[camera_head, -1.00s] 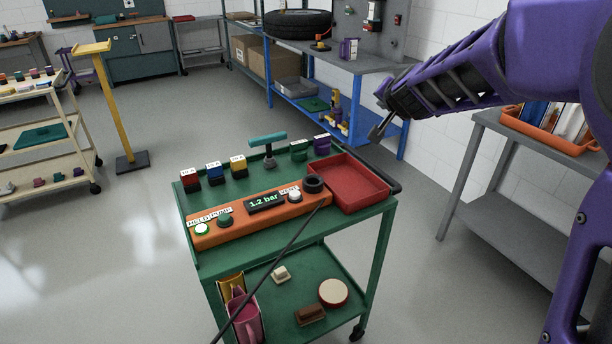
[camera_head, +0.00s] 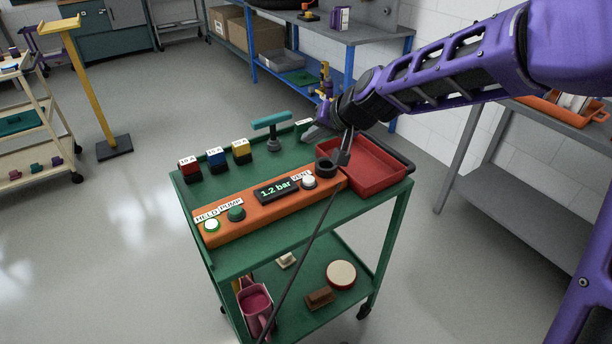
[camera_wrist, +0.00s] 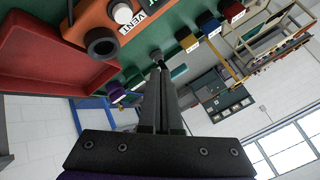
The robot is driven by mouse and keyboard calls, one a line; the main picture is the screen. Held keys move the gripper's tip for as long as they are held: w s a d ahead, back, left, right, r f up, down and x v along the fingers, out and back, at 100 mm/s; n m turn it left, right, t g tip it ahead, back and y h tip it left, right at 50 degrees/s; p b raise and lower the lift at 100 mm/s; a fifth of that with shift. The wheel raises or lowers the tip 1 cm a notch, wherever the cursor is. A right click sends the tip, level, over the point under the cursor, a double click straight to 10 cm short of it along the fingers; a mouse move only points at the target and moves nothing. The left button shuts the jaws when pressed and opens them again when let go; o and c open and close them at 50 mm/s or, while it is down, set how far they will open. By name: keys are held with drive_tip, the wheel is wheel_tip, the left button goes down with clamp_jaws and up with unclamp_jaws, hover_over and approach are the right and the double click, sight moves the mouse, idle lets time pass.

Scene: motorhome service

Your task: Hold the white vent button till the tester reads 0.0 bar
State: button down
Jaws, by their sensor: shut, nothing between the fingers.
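The white vent button (camera_head: 308,182) sits on the orange tester panel (camera_head: 240,217), beside its VENT label and left of a black ring-shaped fitting (camera_head: 325,167). The display (camera_head: 277,189) reads 1.2 bar. The button also shows at the top of the wrist view (camera_wrist: 122,13), beside the VENT label.
A teal T-handle (camera_head: 271,120) stands behind the panel, with red, blue and yellow blocks (camera_head: 215,159) to its left. A red tray (camera_head: 375,178) lies to the right. A dark cable crosses the cart front.

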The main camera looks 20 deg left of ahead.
drive_tip(key=shift+f, duration=0.1)
idle(0.3)
drive_tip(key=b, duration=0.5)
hover_over(311, 182)
wheel_tip(311, 182, down, 7)
drive_tip(key=shift+f, duration=0.8)
idle(1.3)
drive_tip(key=shift+f, duration=0.4)
drive_tip(key=shift+f, duration=0.5)
idle(1.1)
drive_tip(key=shift+r, duration=0.1)
idle(1.7)
drive_tip(key=shift+r+p, duration=0.55)
drive_tip(key=shift+r, duration=0.25)
